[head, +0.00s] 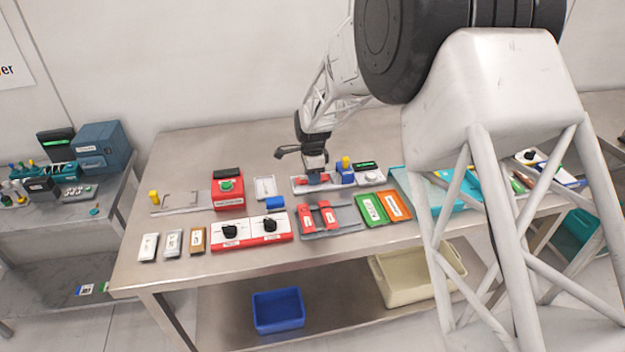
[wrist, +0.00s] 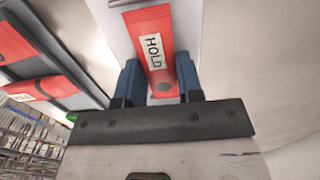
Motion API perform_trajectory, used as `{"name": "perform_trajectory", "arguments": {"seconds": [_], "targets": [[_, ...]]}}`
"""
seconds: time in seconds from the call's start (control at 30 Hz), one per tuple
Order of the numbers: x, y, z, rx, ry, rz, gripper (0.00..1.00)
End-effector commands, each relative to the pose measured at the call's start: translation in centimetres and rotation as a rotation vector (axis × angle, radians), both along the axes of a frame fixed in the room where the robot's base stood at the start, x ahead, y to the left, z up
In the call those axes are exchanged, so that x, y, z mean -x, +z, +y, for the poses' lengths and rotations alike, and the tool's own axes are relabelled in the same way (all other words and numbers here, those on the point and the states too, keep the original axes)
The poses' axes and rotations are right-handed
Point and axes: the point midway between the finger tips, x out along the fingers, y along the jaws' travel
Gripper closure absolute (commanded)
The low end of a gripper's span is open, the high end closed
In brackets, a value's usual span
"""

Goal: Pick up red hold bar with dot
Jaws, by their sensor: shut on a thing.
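The red hold bar (wrist: 150,25) has a white label reading HOLD and a dark round dot near its close end. In the wrist view it lies between the blue fingers of my gripper (wrist: 160,82), which is shut on it near the dot. In the head view my gripper (head: 316,172) is low over the left part of a white tray (head: 334,185), and only a little red shows under it. A white surface shows behind the bar; I cannot tell whether the bar touches it.
Two other red bars (head: 306,218) (head: 328,215) lie on a grey tray (head: 345,226) in front. A blue block (head: 346,174) stands just right of my gripper. Green and orange cases (head: 384,207) are further right. A red box (head: 227,196) is left.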

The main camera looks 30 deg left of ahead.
Motion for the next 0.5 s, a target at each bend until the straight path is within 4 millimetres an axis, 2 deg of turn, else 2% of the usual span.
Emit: {"name": "perform_trajectory", "arguments": {"seconds": [0.07, 0.5], "targets": [[0.00, 0.01, 0.00, 0.000, 0.000, 0.000, 0.93], [-0.02, 0.87, 0.02, -0.001, 0.000, -0.001, 0.93]]}}
